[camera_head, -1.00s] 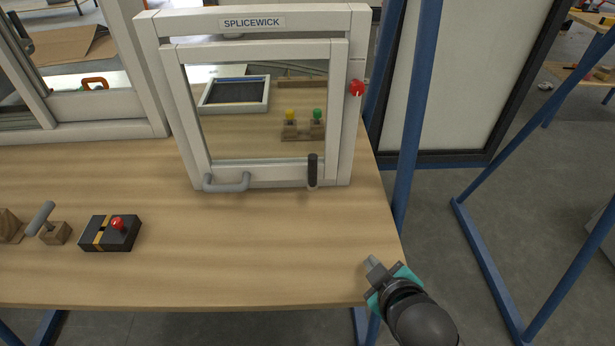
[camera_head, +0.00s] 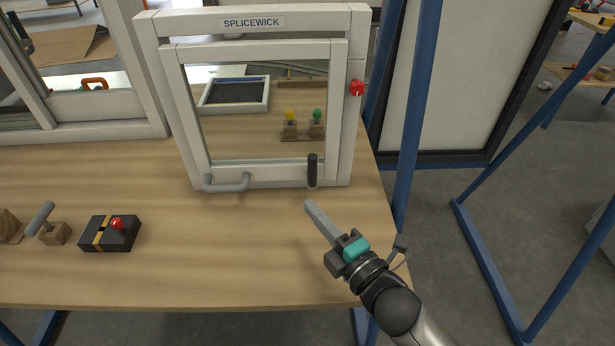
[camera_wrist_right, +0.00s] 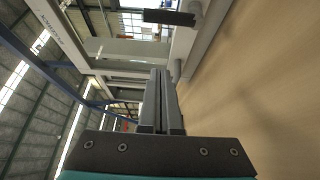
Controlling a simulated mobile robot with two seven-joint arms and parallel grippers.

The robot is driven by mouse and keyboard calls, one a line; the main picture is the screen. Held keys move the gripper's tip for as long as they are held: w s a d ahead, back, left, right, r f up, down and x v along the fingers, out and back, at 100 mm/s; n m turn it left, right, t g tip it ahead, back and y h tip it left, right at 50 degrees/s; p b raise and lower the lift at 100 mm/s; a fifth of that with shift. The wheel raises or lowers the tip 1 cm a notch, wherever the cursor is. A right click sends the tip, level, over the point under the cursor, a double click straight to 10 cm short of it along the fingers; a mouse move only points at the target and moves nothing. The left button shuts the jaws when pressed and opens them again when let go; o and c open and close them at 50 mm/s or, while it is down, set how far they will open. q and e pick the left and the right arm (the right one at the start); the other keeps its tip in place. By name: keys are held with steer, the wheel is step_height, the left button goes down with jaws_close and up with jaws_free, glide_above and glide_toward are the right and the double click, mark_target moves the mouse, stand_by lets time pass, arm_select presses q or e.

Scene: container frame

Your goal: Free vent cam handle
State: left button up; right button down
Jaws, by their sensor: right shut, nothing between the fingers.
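A white vent window in a frame labelled SPLICEWICK (camera_head: 250,173) stands on the wooden table. Its black cam handle (camera_head: 312,170) is upright on the lower rail, near the right corner. The handle also shows as a dark bar at the top of the right wrist view (camera_wrist_right: 170,17). A grey pull handle (camera_head: 227,186) is on the lower rail at the left. My right gripper (camera_head: 311,207) is shut and empty, in front of and just below the cam handle, apart from it. Its shut fingers also show in the right wrist view (camera_wrist_right: 160,88). My left gripper is not in view.
A red knob (camera_head: 357,88) is on the frame's right post. A black box with a red button (camera_head: 108,234) and a grey lever on a wooden block (camera_head: 52,232) sit at the left. The table's front middle is clear. A blue post (camera_head: 409,130) stands at the right.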

mark_target(309, 178)
steer(key=shift+w, duration=0.1)
steer(key=w+a+b, duration=0.1)
steer(key=w, duration=0.8)
stand_by(0.3)
steer(key=shift+w, duration=0.1)
steer(key=shift+d, duration=0.1)
